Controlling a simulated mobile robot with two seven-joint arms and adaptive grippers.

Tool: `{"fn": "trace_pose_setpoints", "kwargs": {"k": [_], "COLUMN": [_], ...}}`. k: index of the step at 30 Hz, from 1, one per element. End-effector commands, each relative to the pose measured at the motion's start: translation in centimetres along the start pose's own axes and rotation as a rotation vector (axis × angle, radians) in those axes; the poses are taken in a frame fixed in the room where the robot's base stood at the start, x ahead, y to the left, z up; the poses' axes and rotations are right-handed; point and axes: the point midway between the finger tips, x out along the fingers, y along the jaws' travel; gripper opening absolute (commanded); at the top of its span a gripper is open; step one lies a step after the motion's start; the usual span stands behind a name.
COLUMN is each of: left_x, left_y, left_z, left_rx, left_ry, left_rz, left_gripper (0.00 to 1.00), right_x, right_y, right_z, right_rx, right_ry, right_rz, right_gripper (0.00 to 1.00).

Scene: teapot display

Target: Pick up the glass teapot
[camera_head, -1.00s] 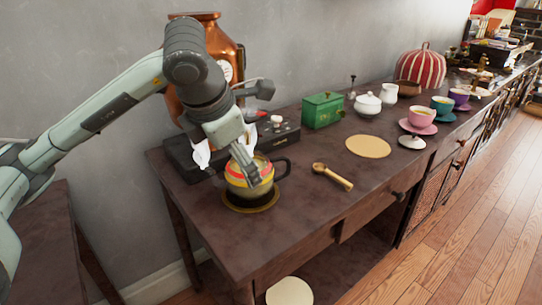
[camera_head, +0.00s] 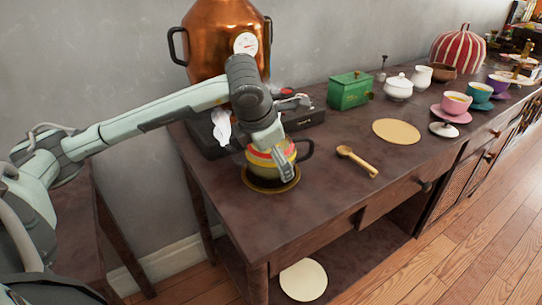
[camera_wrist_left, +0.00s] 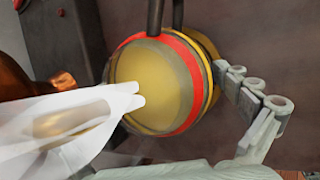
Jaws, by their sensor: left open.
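The glass teapot (camera_head: 262,166) has red and yellow bands and a dark handle on its right. It stands on a round dark gold mat (camera_head: 252,184) near the table's left end. My left gripper (camera_head: 272,156) is open and reaches down over the teapot from above. One finger shows in front of the teapot; the other is hidden in the head view. In the left wrist view the teapot (camera_wrist_left: 155,85) fills the middle, with one grey finger close along its right side. My right gripper is out of view.
A copper urn (camera_head: 222,35) and a dark flat box (camera_head: 200,140) stand close behind the teapot. A wooden scoop (camera_head: 357,161), a tan round mat (camera_head: 396,131) and a green box (camera_head: 349,90) lie to the right. The front table stretch is clear.

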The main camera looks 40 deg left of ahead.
Motion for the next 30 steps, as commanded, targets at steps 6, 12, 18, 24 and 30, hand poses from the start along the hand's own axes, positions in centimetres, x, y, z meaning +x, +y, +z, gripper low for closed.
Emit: {"fn": "trace_pose_setpoints", "kwargs": {"k": [6, 12, 18, 24, 30], "left_x": [1.23, 1.20, 1.18, 1.17, 1.04], "left_y": [-0.02, -0.01, -0.02, -0.03, 0.08], "left_z": [-0.02, 0.00, 0.01, 0.01, 0.14], "left_rx": [0.001, 0.001, 0.001, 0.001, 0.000], "left_ry": [0.000, -0.001, -0.001, -0.001, -0.005], "left_rz": [0.000, 0.000, 0.000, 0.000, 0.002], "left_gripper": [1.00, 0.94, 0.69, 0.44, 0.29], "right_x": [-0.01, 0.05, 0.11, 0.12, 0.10], "right_y": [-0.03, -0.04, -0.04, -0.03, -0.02], "right_z": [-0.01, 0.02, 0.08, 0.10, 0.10], "right_rx": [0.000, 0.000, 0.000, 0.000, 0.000], "right_ry": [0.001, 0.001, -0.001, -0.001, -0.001], "right_rz": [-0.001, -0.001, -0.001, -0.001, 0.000], "right_gripper": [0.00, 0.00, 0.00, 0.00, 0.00]}}
